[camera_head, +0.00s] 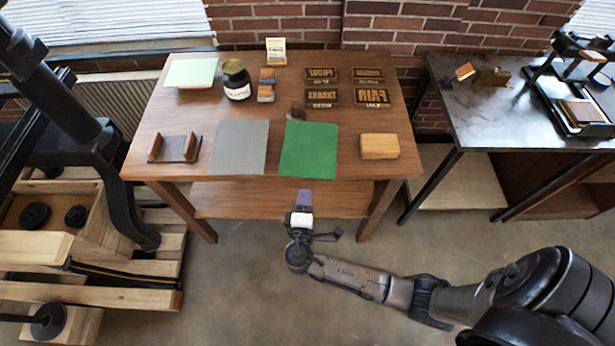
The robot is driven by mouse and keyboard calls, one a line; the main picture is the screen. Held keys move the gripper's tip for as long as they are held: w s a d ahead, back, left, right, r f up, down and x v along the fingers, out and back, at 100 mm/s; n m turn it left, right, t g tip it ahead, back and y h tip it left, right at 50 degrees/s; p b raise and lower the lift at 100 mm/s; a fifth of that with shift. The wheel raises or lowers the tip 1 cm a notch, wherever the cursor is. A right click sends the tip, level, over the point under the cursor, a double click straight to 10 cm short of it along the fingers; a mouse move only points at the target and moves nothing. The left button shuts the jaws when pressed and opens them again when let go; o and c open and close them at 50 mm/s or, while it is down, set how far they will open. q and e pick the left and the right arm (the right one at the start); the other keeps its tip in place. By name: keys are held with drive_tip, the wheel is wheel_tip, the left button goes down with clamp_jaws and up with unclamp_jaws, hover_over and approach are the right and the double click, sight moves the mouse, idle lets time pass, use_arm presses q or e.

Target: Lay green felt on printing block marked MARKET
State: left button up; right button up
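The green felt (309,152) lies flat near the front edge of the wooden table, right of a grey sheet (240,148). Several dark printing blocks lie farther back. The front-left block (322,96) seems to carry MARKET in mirrored letters, though the text is small. The front-right block (372,97) reads FAIR. No felt lies on either block. My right gripper (304,197) hangs over the floor just in front of the table, below the felt in the picture and apart from it. Its finger opening cannot be made out. My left gripper is not in view.
On the table (160,130) are a wooden holder (174,148), a black jar (236,82), a pale paper stack (191,72), a small card (276,50) and a tan block (379,146). A dark press stands left; a metal-topped bench (490,110) stands right.

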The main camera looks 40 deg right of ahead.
sight(307, 176)
drive_tip(key=shift+b+x, duration=0.6)
drive_tip(key=shift+x, duration=3.1)
clamp_jaws()
wheel_tip(307, 176, up, 3)
drive_tip(key=p, duration=0.2)
drive_tip(key=shift+r+p, duration=0.1)
drive_tip(key=shift+p, duration=0.2)
drive_tip(key=shift+a, duration=0.1)
